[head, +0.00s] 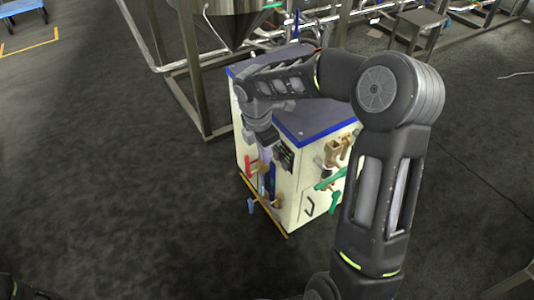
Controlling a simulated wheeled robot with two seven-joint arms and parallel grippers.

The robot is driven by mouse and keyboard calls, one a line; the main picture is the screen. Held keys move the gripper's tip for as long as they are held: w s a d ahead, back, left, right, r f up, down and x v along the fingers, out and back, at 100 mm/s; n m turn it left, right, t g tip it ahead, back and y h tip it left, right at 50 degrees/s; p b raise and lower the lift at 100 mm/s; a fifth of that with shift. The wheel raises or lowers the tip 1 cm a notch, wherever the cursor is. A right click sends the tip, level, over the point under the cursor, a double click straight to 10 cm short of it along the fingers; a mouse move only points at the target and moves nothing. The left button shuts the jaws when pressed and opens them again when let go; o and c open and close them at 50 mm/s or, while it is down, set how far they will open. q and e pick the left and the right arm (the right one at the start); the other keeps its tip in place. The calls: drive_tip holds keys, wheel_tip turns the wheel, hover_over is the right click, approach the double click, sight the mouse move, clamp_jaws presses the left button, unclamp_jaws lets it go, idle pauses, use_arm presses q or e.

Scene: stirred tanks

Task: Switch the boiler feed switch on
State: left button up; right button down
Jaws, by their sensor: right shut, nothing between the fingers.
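A cream cabinet (290,205) with a dark top and blue trim stands in the middle of the head view. A small dark panel (286,155) sits high on its front face, close to the right gripper. The boiler feed switch cannot be made out; it may be too small or hidden by my arm. My right arm reaches over from the right, and its gripper (266,160) points down in front of the cabinet's front face. It is shut and empty. I cannot tell whether it touches anything. My left gripper is not in view.
The cabinet carries a red lever (249,168), a blue handle (252,205), a green handle (335,201) and brass valve parts (338,150). A metal tank (238,20) on legs stands behind. Pipes run along the back. Dark floor (110,170) at left is clear.

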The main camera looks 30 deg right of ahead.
sight(285, 166)
drive_tip(key=d+f+b, duration=0.3)
drive_tip(key=d+f, duration=0.2)
drive_tip(key=f, duration=0.3)
drive_tip(key=shift+b, duration=0.35)
drive_tip(key=shift+d+h, duration=0.15)
drive_tip(key=shift+h, duration=0.15)
drive_tip(key=shift+r+p, duration=0.75)
drive_tip(key=shift+p, duration=0.1)
drive_tip(key=shift+d, duration=0.1)
